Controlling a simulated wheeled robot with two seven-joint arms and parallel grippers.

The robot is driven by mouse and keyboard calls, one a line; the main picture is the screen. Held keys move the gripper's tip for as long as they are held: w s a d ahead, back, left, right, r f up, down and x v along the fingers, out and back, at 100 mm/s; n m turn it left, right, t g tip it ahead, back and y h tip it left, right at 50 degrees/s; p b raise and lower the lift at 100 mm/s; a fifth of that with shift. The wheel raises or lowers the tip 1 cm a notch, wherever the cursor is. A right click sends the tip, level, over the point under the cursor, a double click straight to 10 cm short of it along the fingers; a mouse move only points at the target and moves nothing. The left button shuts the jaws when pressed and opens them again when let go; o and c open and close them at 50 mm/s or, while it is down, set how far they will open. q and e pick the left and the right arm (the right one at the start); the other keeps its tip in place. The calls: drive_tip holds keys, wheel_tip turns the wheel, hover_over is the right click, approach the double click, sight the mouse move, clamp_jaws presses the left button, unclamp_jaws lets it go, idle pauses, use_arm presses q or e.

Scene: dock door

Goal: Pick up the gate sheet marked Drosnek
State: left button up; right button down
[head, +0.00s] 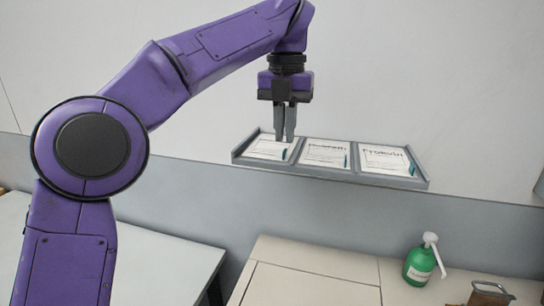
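Three white printed gate sheets lie side by side in a grey wall tray (400,183). The left sheet (265,150) has its heading hidden behind my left gripper (284,139). The middle sheet (325,153) has a blurred heading that I cannot read surely. The right sheet (386,161) has a larger heading beginning with "Fr". I cannot tell for certain which one says Drosnek. My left gripper points down over the left sheet, fingers close together. Whether they are fully shut or touch the paper is unclear. My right gripper is out of view.
A green pump bottle (421,264) stands on the beige cabinet top (310,285) below the tray. A brown container (489,293) is at the lower right edge. A pale table (160,265) is at the lower left. The wall above the tray is bare.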

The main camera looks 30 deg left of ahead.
sight(285, 149)
use_arm(q)
drive_tip(key=shift+w+d+f, duration=0.1)
drive_tip(key=shift+f, duration=0.5)
drive_tip(key=shift+w+d+f, duration=0.1)
drive_tip(key=shift+f, duration=0.5)
drive_tip(key=shift+d+f+b, duration=0.1)
drive_tip(key=shift+f+b, duration=0.3)
drive_tip(key=shift+s+f, duration=0.1)
drive_tip(key=shift+s, duration=0.15)
drive_tip(key=shift+a, duration=0.25)
drive_tip(key=shift+w, duration=0.2)
clamp_jaws()
